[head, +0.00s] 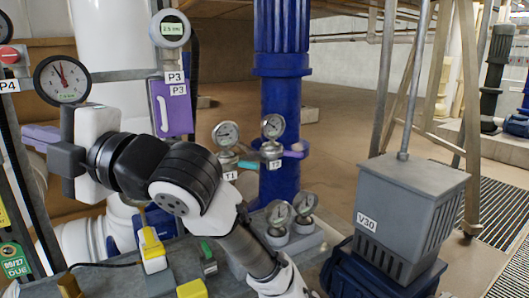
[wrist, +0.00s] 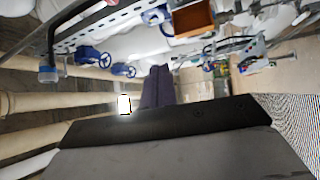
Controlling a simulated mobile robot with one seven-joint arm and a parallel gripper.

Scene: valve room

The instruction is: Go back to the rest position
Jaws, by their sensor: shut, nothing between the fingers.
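My gripper (head: 66,158) is raised at the left of the head view, at the end of my bent white and black arm. It is dark grey, in front of the pipework and just below a round gauge (head: 61,80). Its fingertips are hard to make out there. In the wrist view its dark body fills the bottom, and the narrow fingers (wrist: 157,87) lie together with nothing held. A purple lever (head: 40,133) shows just behind and left of the gripper; I cannot tell whether they touch.
A purple panel P3 (head: 174,107) hangs close right of my wrist. Small gauges (head: 227,134) stand before a blue column (head: 281,90). A grey box V30 (head: 408,205) stands at the right. Open floor (head: 345,130) lies behind.

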